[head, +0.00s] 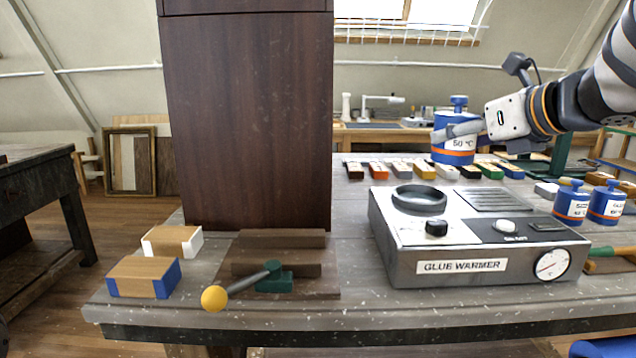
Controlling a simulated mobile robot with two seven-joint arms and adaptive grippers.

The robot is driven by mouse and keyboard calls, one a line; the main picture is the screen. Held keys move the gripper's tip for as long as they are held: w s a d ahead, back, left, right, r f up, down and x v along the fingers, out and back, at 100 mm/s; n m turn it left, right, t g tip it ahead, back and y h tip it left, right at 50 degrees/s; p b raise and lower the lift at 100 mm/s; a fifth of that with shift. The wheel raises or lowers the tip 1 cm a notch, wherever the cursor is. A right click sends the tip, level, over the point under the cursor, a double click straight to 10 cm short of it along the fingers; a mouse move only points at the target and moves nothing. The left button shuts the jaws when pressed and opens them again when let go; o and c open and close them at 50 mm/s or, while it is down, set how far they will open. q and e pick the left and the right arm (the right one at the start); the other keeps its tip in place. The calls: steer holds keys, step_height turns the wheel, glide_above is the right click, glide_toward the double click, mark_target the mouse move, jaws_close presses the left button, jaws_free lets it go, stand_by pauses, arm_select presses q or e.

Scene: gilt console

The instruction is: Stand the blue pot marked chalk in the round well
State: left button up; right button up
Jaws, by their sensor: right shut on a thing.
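A blue pot (453,152) with an orange band and a white label hangs upright in the fingers of my right gripper (462,130). Its label shows "50 °C"; the upper line is covered by a finger, so I cannot read its name. The right gripper is shut on it, coming in from the right. The round well (419,207) is a dark ring on the left part of the grey glue warmer (380,232). It looks empty. The held pot is above and behind the warmer, to the right of the well. My left gripper is out of view.
Two other blue pots (571,204) (606,204) stand right of the warmer. A row of coloured blocks (424,170) lies behind it. A tall dark cabinet (247,120) stands left. Wooden blocks (143,278) and a yellow-tipped tool (215,298) lie front left.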

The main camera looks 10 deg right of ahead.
steer(key=w+f, duration=0.4)
steer(key=w, duration=0.1)
steer(key=w+f, duration=0.2)
steer(key=w, duration=0.1)
steer(key=shift+w+d+f, duration=0.1)
steer(key=shift+d+f, duration=0.05)
steer(key=shift+f, duration=0.2)
steer(key=f, duration=0.4)
steer(key=shift+w, duration=0.4)
steer(key=shift+r, duration=0.1)
steer(key=shift+s, duration=0.1)
steer(key=o, duration=1.6)
steer(key=shift+f, duration=0.25)
